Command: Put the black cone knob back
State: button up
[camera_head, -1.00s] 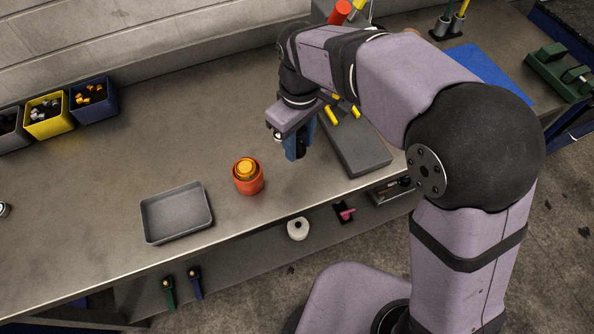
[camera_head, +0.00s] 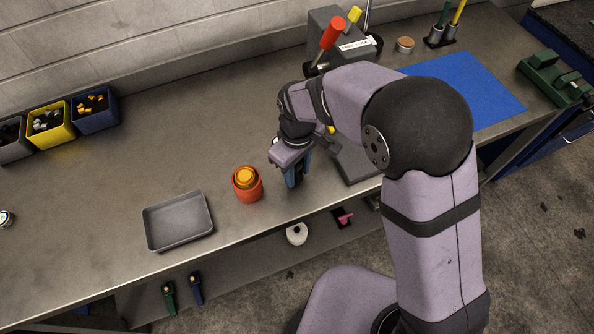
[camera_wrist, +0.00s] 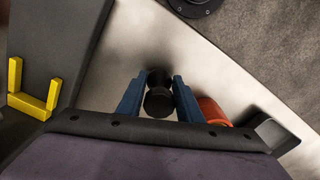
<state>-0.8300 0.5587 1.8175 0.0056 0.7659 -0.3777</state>
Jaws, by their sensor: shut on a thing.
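The black knob (camera_wrist: 158,98) is between the blue fingers of my gripper (camera_wrist: 158,82) in the wrist view. The fingers are shut on it, and it shows as a dark, stepped round shape. Its cone form is not clear from this angle. In the head view my gripper (camera_head: 293,180) points down over the front part of the metal bench, just right of an orange cup. The knob cannot be made out there. I cannot tell whether the knob touches the bench.
The orange cup (camera_head: 248,194) holds a yellow-orange piece, and a grey tray (camera_head: 178,242) lies left of it. A dark grey block (camera_head: 352,165) stands close right of my gripper; yellow prongs (camera_wrist: 32,100) show on it.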

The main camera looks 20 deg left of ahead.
jog(key=shift+f, duration=0.75)
jog(key=shift+f, duration=0.1)
jog(key=shift+f, duration=0.1)
jog(key=o, duration=1.1)
jog(key=shift+c, duration=0.2)
notch_tip(320, 180, up, 12)
jog(key=shift+r+b, duration=0.25)
jog(key=shift+b, duration=0.85)
